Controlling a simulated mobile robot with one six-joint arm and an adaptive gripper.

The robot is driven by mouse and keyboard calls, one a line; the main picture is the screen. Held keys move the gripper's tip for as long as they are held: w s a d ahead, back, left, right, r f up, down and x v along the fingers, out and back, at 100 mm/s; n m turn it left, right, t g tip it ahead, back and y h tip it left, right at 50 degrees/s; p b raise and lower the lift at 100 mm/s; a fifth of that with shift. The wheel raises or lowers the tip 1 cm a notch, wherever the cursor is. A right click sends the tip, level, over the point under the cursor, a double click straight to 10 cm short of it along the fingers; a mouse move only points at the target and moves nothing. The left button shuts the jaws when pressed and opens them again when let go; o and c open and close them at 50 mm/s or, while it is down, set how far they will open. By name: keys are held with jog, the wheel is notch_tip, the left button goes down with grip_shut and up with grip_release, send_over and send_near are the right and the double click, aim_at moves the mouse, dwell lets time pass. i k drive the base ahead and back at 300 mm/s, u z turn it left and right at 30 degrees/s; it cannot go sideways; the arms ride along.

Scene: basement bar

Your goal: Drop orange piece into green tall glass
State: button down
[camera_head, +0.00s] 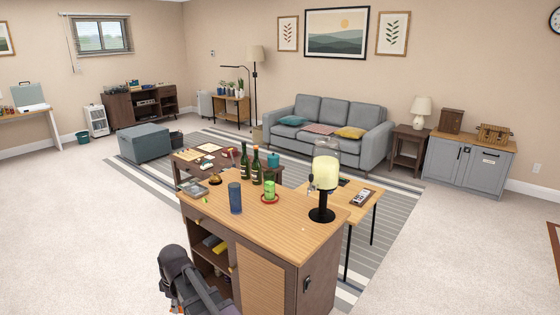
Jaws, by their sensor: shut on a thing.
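A green glass (269,189) stands upright on a small red coaster (270,198) on the wooden top of the bar cabinet. My gripper (176,300) is low at the bottom edge, in front of the cabinet's left end and well below its top. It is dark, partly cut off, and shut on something. A small bit of orange (174,308) shows beside it, seemingly the orange piece. Its shape and the fingertips are hard to make out. The gripper is far from the green glass.
A blue tumbler (235,198) stands left of the green glass, with two dark bottles (257,165) behind. The cabinet top (275,230) is clear in front. Open shelves (207,262) face my arm.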

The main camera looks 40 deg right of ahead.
aim_at(270, 198)
jog(key=z, duration=1.1)
jog(key=i, duration=1)
jog(key=u, duration=0.05)
